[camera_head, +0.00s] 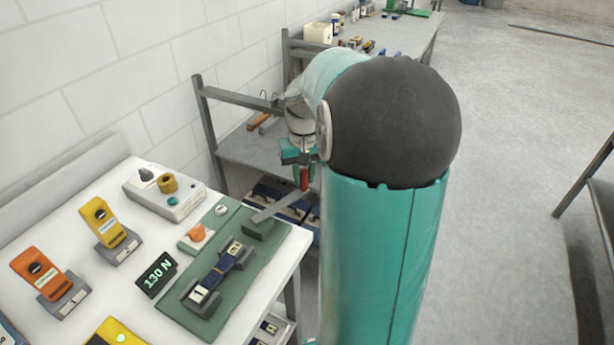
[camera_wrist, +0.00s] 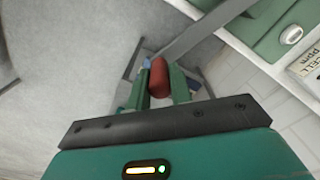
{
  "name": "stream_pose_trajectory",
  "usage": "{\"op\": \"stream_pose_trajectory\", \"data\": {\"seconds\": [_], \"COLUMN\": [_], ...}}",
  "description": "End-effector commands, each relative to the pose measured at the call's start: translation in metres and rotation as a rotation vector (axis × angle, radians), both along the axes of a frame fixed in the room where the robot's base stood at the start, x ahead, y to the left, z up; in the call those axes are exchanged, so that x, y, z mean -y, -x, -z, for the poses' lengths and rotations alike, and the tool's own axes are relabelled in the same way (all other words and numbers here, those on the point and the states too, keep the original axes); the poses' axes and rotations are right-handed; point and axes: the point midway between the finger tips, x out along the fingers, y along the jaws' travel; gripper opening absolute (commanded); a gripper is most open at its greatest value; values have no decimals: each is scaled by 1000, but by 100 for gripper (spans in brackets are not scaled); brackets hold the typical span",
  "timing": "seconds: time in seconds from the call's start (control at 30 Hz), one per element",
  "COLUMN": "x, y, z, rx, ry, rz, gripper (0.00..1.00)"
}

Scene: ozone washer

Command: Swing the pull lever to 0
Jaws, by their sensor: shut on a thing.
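The pull lever (camera_head: 282,205) is a flat grey bar on the green tester base (camera_head: 262,268) at the right end of the white table. It slants up to the right, past the table edge, and ends in a red grip (camera_head: 304,180). My gripper (camera_head: 303,170) is at this red grip. In the wrist view, the two green fingers of my gripper (camera_wrist: 158,76) are shut on the red grip (camera_wrist: 159,79). The lever bar (camera_wrist: 200,34) runs from there to the upper right. A display (camera_head: 157,275) reads 130 N. No lever scale is readable.
An orange knob (camera_head: 197,232) and a dark blue clamped piece (camera_head: 218,272) are on the green base. A white control box (camera_head: 166,194) and yellow and orange gauges (camera_head: 103,222) stand to the left. A grey shelf (camera_head: 250,150) stands behind.

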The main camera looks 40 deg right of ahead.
Motion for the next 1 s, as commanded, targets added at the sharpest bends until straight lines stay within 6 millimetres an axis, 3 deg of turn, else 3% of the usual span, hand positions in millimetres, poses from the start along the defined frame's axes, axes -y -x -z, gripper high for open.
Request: {"op": "stream_pose_trajectory", "data": {"seconds": [0.3, 0.67, 0.7, 0.8, 1.0], "x": [-8, -10, -10, -10, -9], "y": [-51, -58, -58, -58, -57], "z": [0, -1, -1, -1, 0], "rx": [1, 2, 3, 2, 2], "ry": [2, 1, 2, 1, 1], "rz": [-344, -394, -394, -394, -392], "gripper": [0, 0, 23, 43, 43]}}
